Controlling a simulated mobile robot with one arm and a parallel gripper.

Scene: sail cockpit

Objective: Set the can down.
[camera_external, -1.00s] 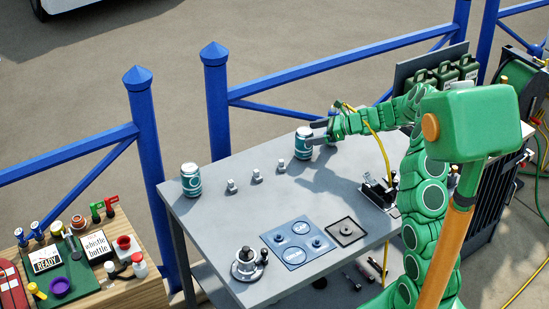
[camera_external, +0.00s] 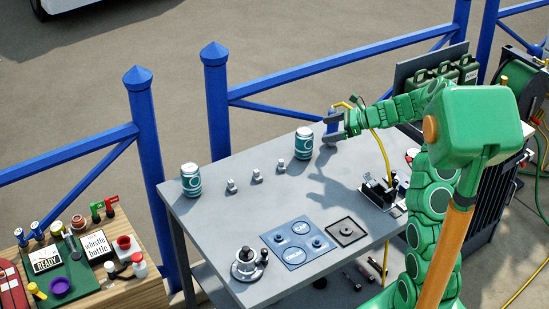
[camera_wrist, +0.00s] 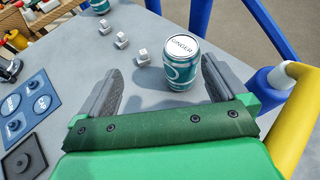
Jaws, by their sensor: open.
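A teal and white can (camera_external: 303,143) stands upright on the grey table (camera_external: 220,225) near its back edge. It also shows in the wrist view (camera_wrist: 181,65), where its pale top reads "GINGER". My gripper (camera_external: 331,126) is open and empty, to the right of this can and apart from it. In the wrist view the two grey fingers (camera_wrist: 160,88) are spread, with the can standing beyond and between them. A second teal can (camera_external: 191,180) stands upright at the table's left end.
Several small metal pieces (camera_external: 256,176) stand between the two cans. Blue plates (camera_external: 297,243), a dark square plate (camera_external: 346,231) and a round metal fixture (camera_external: 247,264) sit toward the front. A blue railing (camera_external: 217,105) runs behind the table. A yellow hose (camera_external: 383,150) hangs by my arm.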

